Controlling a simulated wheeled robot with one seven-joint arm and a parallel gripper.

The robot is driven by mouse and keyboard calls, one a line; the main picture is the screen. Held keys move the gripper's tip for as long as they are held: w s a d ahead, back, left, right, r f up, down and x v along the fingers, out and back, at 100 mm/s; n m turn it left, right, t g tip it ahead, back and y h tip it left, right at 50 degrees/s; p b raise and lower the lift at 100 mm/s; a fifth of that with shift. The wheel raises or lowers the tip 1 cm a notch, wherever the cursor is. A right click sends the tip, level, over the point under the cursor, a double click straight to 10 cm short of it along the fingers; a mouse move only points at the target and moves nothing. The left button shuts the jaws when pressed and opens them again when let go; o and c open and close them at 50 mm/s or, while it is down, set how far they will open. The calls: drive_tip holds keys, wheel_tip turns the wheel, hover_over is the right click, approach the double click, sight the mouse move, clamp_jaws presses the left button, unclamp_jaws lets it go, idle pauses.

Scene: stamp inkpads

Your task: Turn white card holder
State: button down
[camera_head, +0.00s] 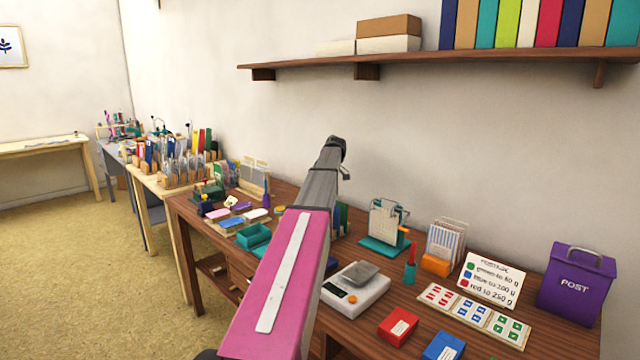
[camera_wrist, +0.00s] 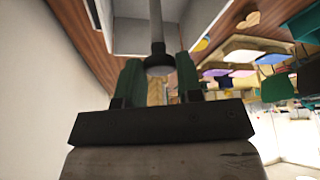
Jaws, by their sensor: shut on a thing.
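My gripper (camera_wrist: 159,74) shows in the wrist view, its two teal fingers on either side of a grey post with a dark round collar (camera_wrist: 159,66). It is shut on this post. Pale grey-white panels (camera_wrist: 118,38) stand on both sides of the post at the top of the wrist view and look like the white card holder. Its full shape and the way it faces cannot be made out. In the head view my pink and grey arm reaches across the desk, and the gripper's fingers cannot be made out there; the arm hides part of the desk.
The wooden desk (camera_head: 545,262) is crowded. A scale (camera_head: 356,290), a teal-based press (camera_head: 388,225), an envelope rack (camera_head: 446,240) and a purple post box (camera_head: 577,284) stand right of my arm. Colored pads (camera_head: 232,222) lie left. A shelf (camera_head: 450,62) runs above.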

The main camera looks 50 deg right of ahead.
drive_tip(key=c, duration=0.8)
unclamp_jaws()
drive_tip(key=v, duration=1)
drive_tip(key=shift+s+r, duration=0.15)
drive_tip(key=shift+r, duration=0.25)
